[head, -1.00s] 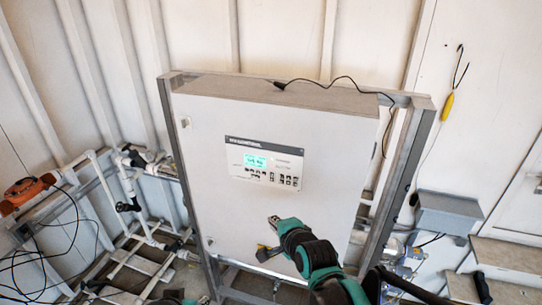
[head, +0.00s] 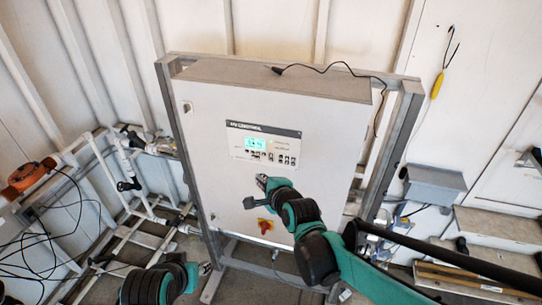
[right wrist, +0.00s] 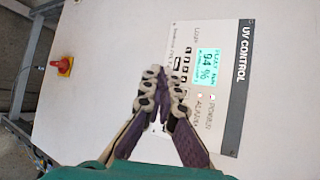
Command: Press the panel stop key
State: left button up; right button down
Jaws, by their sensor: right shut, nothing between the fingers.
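The UV control panel (head: 263,145) is set in the front of a white cabinet (head: 225,190). It has a lit green display and a row of small keys (head: 286,160). Their labels are too small for me to pick out the stop key. In the right wrist view the panel (right wrist: 235,95) lies sideways, with some keys (right wrist: 185,62) showing beside my fingertips and others hidden behind them. My right gripper (head: 262,182) is shut and empty, just below the panel's lower edge in the head view. I cannot tell whether it touches. My left gripper (head: 205,268) shows only partly, low and left.
A red and yellow rotary switch (head: 264,226) sits on the cabinet below my right gripper. A grey metal frame (head: 395,135) surrounds the cabinet. White pipes (head: 110,185) stand on the left; a grey box (head: 433,184) is on the right wall.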

aim_at(271, 155)
jog(key=shift+w+d+b, duration=0.15)
jog(key=shift+w+d, duration=0.3)
jog(key=shift+w, duration=0.8)
jog(key=shift+w+d+b, duration=0.15)
jog(key=shift+w+d, duration=0.25)
jog(key=shift+w, duration=0.9)
jog(key=shift+w+d+b, duration=0.15)
jog(key=shift+w+d, duration=0.3)
jog(key=shift+w, duration=0.8)
jog(key=shift+w+d, duration=0.1)
jog(key=shift+w, duration=0.3)
jog(key=shift+w, duration=0.2)
jog(key=shift+s, duration=0.65)
